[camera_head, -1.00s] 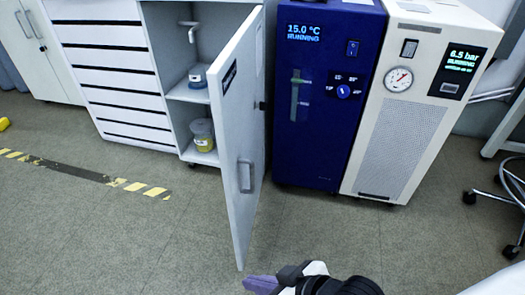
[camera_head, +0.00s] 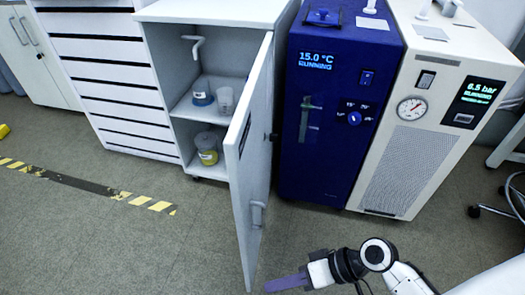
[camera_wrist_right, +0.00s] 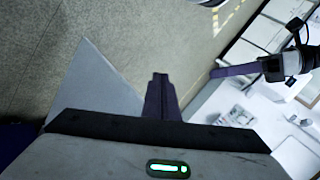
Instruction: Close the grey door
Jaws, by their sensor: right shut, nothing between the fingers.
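The grey door (camera_head: 252,165) of the white cabinet stands wide open, swung out toward me, in the head view. Its handle (camera_head: 257,213) is on the face turned right. My right gripper (camera_head: 287,283) is shut and empty, low in the head view, just right of the door's lower free corner; contact cannot be told. In the right wrist view its fingers (camera_wrist_right: 160,97) are together, and a grey panel (camera_wrist_right: 100,88), probably the door, lies to their left. My left gripper (camera_wrist_right: 237,71) shows only in the wrist view; its jaw state is unclear.
The cabinet's shelves hold a blue-labelled container (camera_head: 202,92), a clear beaker (camera_head: 225,100) and a yellow-filled container (camera_head: 207,148). A blue chiller (camera_head: 325,150) and a cream unit (camera_head: 410,165) stand right of the door. Striped floor tape (camera_head: 85,185) lies left; floor there is open.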

